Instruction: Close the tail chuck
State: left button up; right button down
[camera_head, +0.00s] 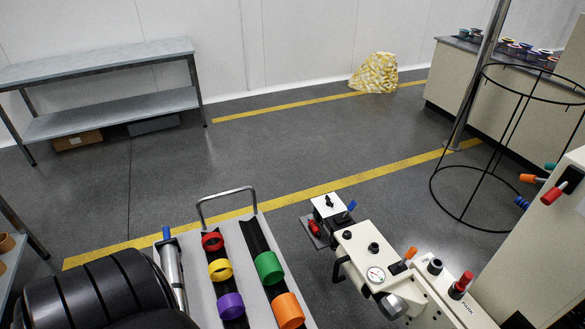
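A cream-white machine (362,251) stands at the lower right, running from the centre toward the bottom right corner. Its far end has a small white block with a black knob (330,203), a blue lever (351,206) and a red part (314,228). Nearer me are a round dial gauge (375,275), an orange-tipped lever (410,253), a dark rounded knob (392,305) and a red knob (464,282). No part is clearly marked as the tail chuck, and I cannot tell whether it is open or closed. Neither of my grippers is visible.
A grey cart (203,289) holds coloured rings in black troughs and a silver cylinder. A large black ribbed shape fills the lower left corner. A black wire hoop frame (432,187) stands right of the machine, near a cabinet with colour-tipped levers.

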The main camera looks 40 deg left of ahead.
aim_at(371, 263)
jog(key=u, duration=0.95)
jog(key=i+l, duration=0.15)
jog(key=l, duration=0.15)
jog(key=i+l+u, duration=0.1)
jog(key=i+l, duration=0.05)
jog(key=l, duration=0.1)
